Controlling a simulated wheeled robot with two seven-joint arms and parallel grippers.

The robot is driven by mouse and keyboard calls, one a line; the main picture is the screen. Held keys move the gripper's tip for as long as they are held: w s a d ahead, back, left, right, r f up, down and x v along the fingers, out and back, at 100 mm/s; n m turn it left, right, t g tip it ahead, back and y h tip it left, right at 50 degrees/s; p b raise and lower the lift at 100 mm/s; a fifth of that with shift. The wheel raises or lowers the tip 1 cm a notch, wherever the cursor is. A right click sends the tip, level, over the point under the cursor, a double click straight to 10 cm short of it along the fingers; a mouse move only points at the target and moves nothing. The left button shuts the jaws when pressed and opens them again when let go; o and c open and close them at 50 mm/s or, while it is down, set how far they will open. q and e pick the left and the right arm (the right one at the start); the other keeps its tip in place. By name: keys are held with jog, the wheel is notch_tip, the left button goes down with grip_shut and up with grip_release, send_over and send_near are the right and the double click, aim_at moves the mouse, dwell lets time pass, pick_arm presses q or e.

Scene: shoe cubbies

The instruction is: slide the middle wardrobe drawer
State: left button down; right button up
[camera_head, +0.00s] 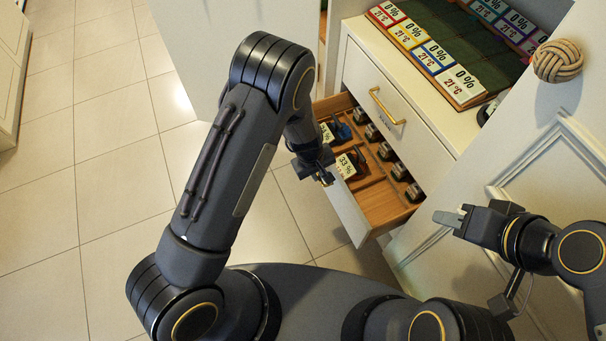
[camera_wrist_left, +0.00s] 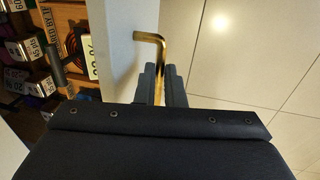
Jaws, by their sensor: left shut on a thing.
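The open wooden drawer (camera_head: 378,206) with a white front stands pulled out of the white wardrobe, below a closed drawer (camera_head: 372,85). My left gripper (camera_head: 325,178) is at the outer side of its front. In the left wrist view, the gripper fingers (camera_wrist_left: 163,85) are shut on the drawer's gold handle (camera_wrist_left: 150,38), whose bent end shows beyond them. The white drawer front (camera_wrist_left: 115,42) lies to the left of the fingers. My right gripper (camera_head: 452,216) hangs to the right of the drawer, apart from it; its finger gap is unclear.
The closed drawer above has a gold handle (camera_head: 386,106). A white door panel (camera_head: 540,170) with a rope knot (camera_head: 558,60) stands at right. The tiled floor (camera_head: 90,150) at left is clear.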

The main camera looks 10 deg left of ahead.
pick_arm(q)
jog(key=shift+w+d, duration=0.45)
jog(key=shift+d, duration=0.2)
jog(key=c, duration=1.5)
grip_release()
jog(key=shift+r, duration=0.1)
jog(key=r, duration=0.2)
jog(key=r+p, duration=0.1)
jog(key=r, duration=0.1)
jog(key=a+r+p, duration=0.1)
jog(key=r, duration=0.2)
jog(key=shift+s, duration=0.4)
jog(key=shift+a+r, duration=0.15)
jog(key=shift+r, duration=0.1)
